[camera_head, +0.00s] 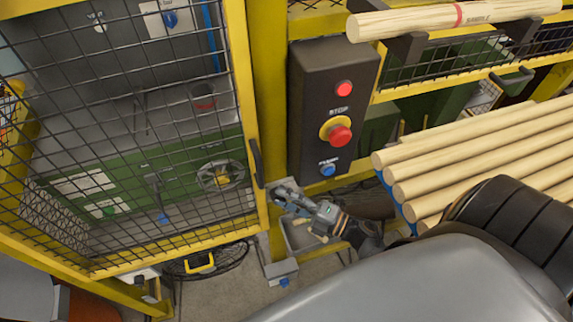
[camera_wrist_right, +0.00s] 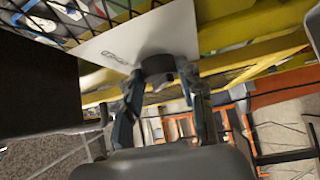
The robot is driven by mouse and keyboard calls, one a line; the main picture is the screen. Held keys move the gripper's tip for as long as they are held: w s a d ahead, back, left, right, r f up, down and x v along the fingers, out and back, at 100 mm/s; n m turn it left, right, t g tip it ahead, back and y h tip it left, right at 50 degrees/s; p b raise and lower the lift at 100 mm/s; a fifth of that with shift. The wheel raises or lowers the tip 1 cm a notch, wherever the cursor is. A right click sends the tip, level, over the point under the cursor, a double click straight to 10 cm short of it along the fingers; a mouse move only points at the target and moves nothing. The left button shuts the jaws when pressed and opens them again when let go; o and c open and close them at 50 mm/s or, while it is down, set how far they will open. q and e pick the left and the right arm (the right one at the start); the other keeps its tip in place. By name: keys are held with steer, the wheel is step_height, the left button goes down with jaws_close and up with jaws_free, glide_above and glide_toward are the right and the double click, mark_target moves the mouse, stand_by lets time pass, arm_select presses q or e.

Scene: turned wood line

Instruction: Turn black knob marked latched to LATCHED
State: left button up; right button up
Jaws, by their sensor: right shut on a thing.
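The black knob (camera_wrist_right: 158,66) sits on a pale plate (camera_wrist_right: 150,35) with small lettering, partly readable, in the right wrist view. My right gripper (camera_wrist_right: 161,82) has its two fingers on either side of the knob and is shut on it. In the head view my right gripper (camera_head: 282,194) is at the yellow post, below the dark control box. The knob is hidden there by the fingers. I cannot make out the knob's pointer or which setting it shows. My left gripper is not in view.
The dark control box (camera_head: 318,128) with red buttons and a blue one is above my right gripper. A yellow mesh guard door (camera_head: 150,120) is to the left. Light wooden rods (camera_head: 470,150) lie at the right. A small grey tray (camera_head: 300,238) is below the gripper.

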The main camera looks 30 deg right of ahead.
steer(key=shift+a+f+m+t+h+b, duration=0.1)
steer(key=shift+f+m+t+b, duration=0.1)
steer(key=shift+m+t+b, duration=1.05)
steer(key=shift+a+f+m+t+h+b, duration=0.15)
steer(key=shift+m+t+b, duration=0.45)
steer(key=shift+m+b, duration=0.8)
steer(key=shift+f+m+t+h+b, duration=0.1)
steer(key=shift+f+m+t+b, duration=0.15)
steer(key=shift+m+t+b, duration=1.1)
steer(key=shift+n+g+b, duration=0.4)
steer(key=o, duration=1.2)
steer(key=shift+r, duration=0.1)
steer(key=shift+c, duration=0.2)
